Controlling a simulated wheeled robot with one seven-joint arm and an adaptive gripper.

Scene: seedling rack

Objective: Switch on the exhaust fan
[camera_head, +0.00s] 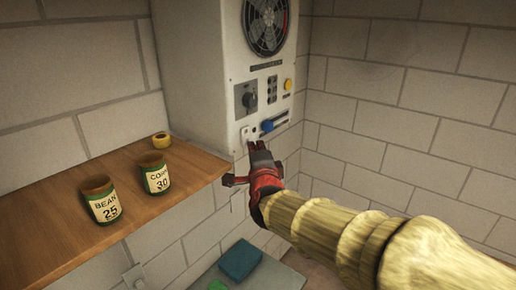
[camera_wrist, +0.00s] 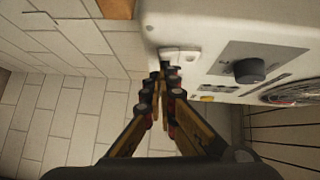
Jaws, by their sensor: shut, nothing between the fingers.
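The white fan box (camera_head: 205,75) hangs on the wall, with a round dark fan grille (camera_head: 266,25) at its top. Its face carries a dark knob (camera_head: 248,98), a yellow button (camera_head: 288,85), a blue slider (camera_head: 268,125) and a small white switch (camera_head: 245,134) low at the left. In the wrist view the white switch (camera_wrist: 179,55) lies just beyond my fingertips. My gripper (camera_head: 254,148) is shut and empty, its tips just below the switch; I cannot tell whether they touch it. Whether the switch is on or off is not clear.
A wooden shelf (camera_head: 40,232) at the left holds two labelled pots, BEAN 25 (camera_head: 101,199) and one marked 30 (camera_head: 155,173), and a yellow roll (camera_head: 161,140). A teal item (camera_head: 240,261) lies below. The brick wall at right is clear.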

